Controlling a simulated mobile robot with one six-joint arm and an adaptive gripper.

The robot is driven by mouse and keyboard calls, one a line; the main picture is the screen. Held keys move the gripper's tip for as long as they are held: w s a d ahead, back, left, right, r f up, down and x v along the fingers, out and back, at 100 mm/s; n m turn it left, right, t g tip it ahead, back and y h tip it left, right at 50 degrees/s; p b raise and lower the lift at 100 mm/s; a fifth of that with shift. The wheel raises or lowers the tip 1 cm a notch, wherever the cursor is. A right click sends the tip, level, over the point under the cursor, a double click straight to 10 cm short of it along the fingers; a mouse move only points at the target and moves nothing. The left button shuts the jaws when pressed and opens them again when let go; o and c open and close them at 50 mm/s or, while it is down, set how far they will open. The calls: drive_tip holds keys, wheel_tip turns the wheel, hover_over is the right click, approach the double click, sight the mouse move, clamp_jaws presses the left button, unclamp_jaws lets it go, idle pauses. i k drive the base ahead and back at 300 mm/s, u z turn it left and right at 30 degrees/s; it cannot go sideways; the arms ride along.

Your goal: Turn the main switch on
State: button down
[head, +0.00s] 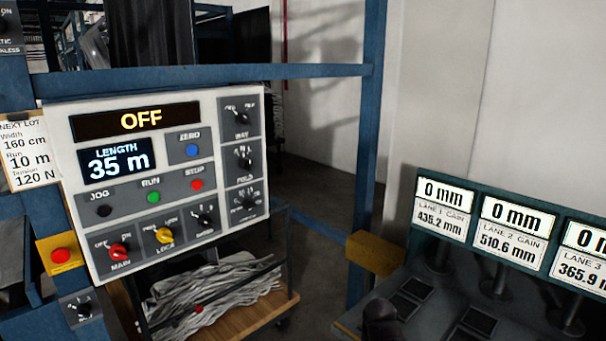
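The main switch (118,251) is a red rotary knob labelled MAIN, low at the left of a white control panel (70,200) in the head view. OFF is printed at its upper left and ON at its upper right. The knob's exact angle is too small to read surely. The panel's top display (141,121) reads OFF in yellow letters. My gripper is not in view, and nothing touches the switch.
A yellow LOCK knob (164,235) sits right beside the main switch, with a dark selector (205,219) further right. A red button on a yellow box (60,255) is at the left. A blue post (368,150) stands right of the panel.

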sight(116, 251)
drive_tip(key=u, duration=4.6)
drive_tip(key=i, duration=0.1)
drive_tip(key=z, duration=3.15)
